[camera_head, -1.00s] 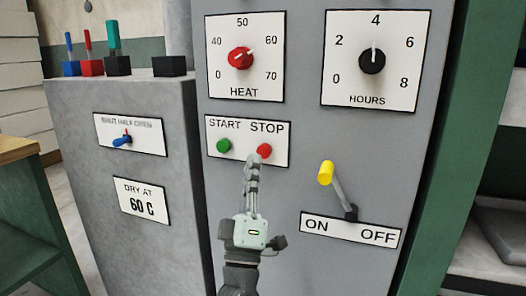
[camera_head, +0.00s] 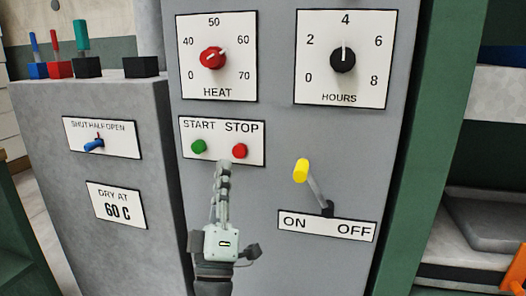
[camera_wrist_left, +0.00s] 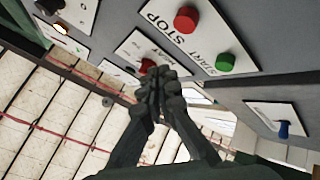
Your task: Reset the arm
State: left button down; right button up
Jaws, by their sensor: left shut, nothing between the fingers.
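My left gripper (camera_head: 223,166) is shut and empty, pointing up in front of the grey control panel (camera_head: 270,190). In the head view its tips are just below and left of the red STOP button (camera_head: 240,151), with the green START button (camera_head: 199,147) further left. In the left wrist view the shut fingers (camera_wrist_left: 156,75) appear apart from the red STOP button (camera_wrist_left: 186,19) and the green START button (camera_wrist_left: 225,62). The yellow-ended lever (camera_head: 301,171) leans up toward the ON side. My right gripper is not in view.
The red HEAT knob (camera_head: 213,58) and black HOURS knob (camera_head: 342,58) are above. A lower grey cabinet (camera_head: 150,240) on the left bears a blue-handled switch (camera_head: 94,145), a DRY AT 60 C sign (camera_head: 116,205) and colored levers on top. Shelves stand at right beyond a green post (camera_head: 425,150).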

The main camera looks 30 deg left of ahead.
pick_arm(q)
jog(key=w+d+f+m+g+h+p, duration=0.1)
jog(key=d+f+m+g+h, duration=0.3)
jog(key=f, duration=0.4)
jog(key=w+d+f+m+g+h, duration=0.2)
jog(key=d+f+m+h, duration=0.1)
jog(key=f+m+h, duration=0.4)
jog(key=w+d+f+m+g+h+p, duration=0.1)
jog(key=d+f+m+g+h, duration=0.2)
jog(key=f, duration=0.6)
jog(key=s+a+f+m+g+y+p, duration=0.1)
jog(key=s+f+m+g, duration=0.1)
jog(key=s+f+g, duration=0.45)
jog(key=s+a+f+m+g+y, duration=0.1)
jog(key=s+f+m, duration=0.15)
jog(key=f, duration=0.65)
jog(key=s+a+f+g+y, duration=0.1)
jog(key=s+a+f+g, duration=0.1)
jog(key=s, duration=0.4)
jog(key=s+a+f+g+y, duration=0.1)
jog(key=s+f+g, duration=0.2)
jog(key=s, duration=0.3)
jog(key=shift+a+f+p, duration=0.35)
jog(key=shift+a+f, duration=0.05)
jog(key=shift+f, duration=0.35)
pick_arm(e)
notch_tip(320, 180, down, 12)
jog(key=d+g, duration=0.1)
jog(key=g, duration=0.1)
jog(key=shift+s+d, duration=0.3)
